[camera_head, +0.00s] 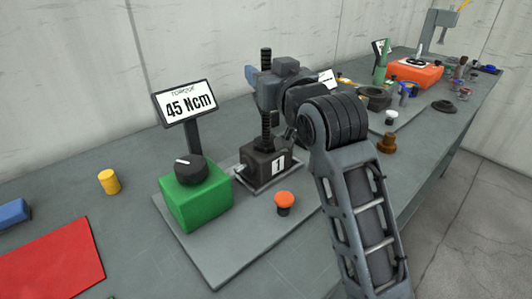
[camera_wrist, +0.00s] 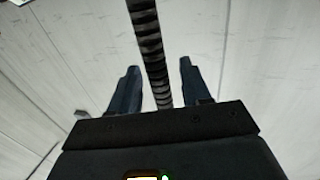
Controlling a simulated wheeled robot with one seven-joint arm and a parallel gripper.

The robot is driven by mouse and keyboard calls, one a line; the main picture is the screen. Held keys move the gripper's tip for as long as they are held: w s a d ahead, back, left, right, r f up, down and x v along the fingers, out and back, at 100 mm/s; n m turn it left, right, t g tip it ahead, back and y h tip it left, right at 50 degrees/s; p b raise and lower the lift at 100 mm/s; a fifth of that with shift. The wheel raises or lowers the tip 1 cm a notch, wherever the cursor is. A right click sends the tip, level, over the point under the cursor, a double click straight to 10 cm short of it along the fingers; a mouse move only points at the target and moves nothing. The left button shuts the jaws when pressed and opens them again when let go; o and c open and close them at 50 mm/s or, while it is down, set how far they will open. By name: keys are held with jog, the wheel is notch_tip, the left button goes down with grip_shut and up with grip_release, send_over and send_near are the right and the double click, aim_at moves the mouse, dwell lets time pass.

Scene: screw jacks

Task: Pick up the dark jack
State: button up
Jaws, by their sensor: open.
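The dark jack (camera_head: 259,165) stands upright on a small plate on the grey board and bears a white label "1". Its threaded screw (camera_head: 266,58) rises above my gripper (camera_head: 254,76), which hides part of the screw's length. In the wrist view the screw (camera_wrist: 146,30) runs between the two blue-grey fingers of my gripper (camera_wrist: 158,66). The fingers are open, one on each side of the screw, with visible gaps. I cannot tell how deep the screw sits between them.
A green box (camera_head: 195,205) with a black knob and a "45 Ncm" sign (camera_head: 187,103) stands left of the jack. An orange button (camera_head: 284,198) is in front. A yellow cylinder (camera_head: 109,181) and red mat (camera_head: 48,262) lie left. Several parts crowd the table's far right.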

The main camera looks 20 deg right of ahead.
grip_shut()
dwell(0.4)
dwell(0.9)
jog(key=shift+r, duration=0.45)
